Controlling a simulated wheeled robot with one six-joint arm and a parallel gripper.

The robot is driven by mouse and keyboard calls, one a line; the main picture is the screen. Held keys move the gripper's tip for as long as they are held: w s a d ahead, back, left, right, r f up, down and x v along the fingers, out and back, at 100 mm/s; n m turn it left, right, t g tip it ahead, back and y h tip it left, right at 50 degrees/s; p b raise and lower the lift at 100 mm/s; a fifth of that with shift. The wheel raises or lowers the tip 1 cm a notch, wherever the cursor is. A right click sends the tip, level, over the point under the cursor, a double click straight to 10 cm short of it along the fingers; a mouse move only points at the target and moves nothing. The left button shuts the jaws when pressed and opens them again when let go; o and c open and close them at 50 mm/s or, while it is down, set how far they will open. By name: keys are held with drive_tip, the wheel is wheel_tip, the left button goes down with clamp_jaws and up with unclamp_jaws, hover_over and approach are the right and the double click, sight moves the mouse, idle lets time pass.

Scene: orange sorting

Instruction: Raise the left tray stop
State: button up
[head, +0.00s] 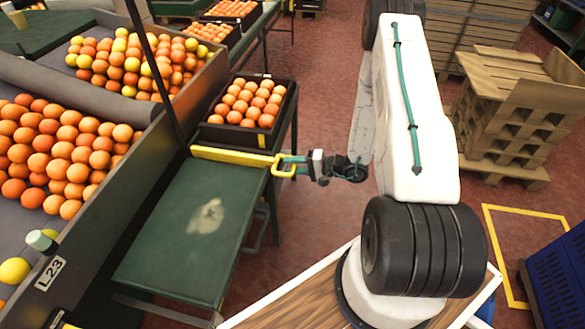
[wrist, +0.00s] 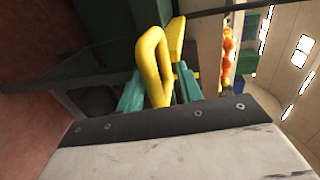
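The left tray stop is a yellow bar (head: 233,156) across the far end of the green sorting table, in front of the orange-filled tray. A yellow loop handle (head: 283,165) sticks out at its right end. My gripper (head: 291,165) reaches this handle from the right. In the wrist view the handle (wrist: 153,65) stands between the two teal fingers of my gripper (wrist: 160,92), which appear closed against its sides. The bar lies level, close to the table top. The exact contact at the fingertips is partly hidden by the handle.
The black tray (head: 208,133) of oranges sits just behind the bar. The green table (head: 165,245) is bare except for a pale worn patch. Sloped bins of oranges stand at the left. Wooden pallets (head: 515,110) and a blue crate (head: 560,285) stand at the right.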

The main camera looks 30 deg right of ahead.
drive_tip(key=shift+s+f, duration=0.1)
drive_tip(key=shift+s+d, duration=0.2)
drive_tip(key=shift+d, duration=0.1)
drive_tip(key=v, duration=0.7)
idle(0.4)
